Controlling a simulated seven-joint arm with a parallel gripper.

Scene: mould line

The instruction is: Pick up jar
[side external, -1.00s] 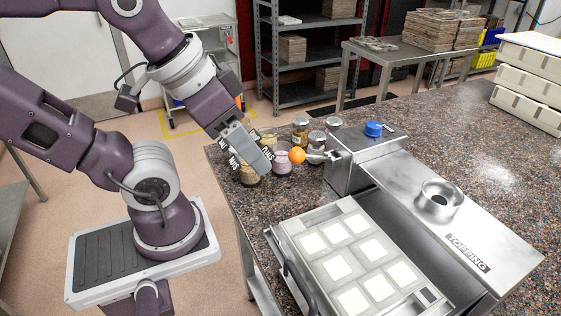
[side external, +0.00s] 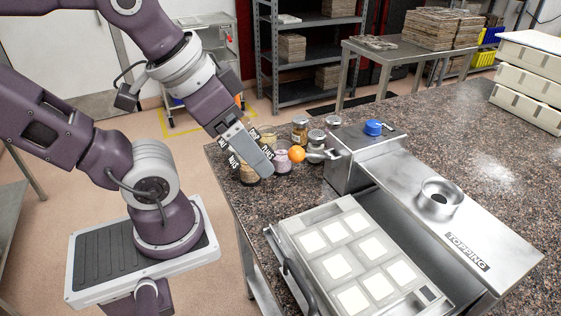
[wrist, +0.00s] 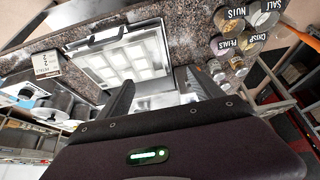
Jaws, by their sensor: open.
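A cluster of glass jars stands on the speckled counter at its back left. It includes a jar with tan contents (side external: 249,175), a pinkish jar (side external: 283,161) and an amber jar (side external: 300,130). Which jar is meant I cannot tell. My gripper (side external: 268,168) is above the front jars and partly hides them. In the wrist view its fingers (wrist: 160,78) are apart with no jar between them.
Stacked cream trays (side external: 530,85) stand at the far right.

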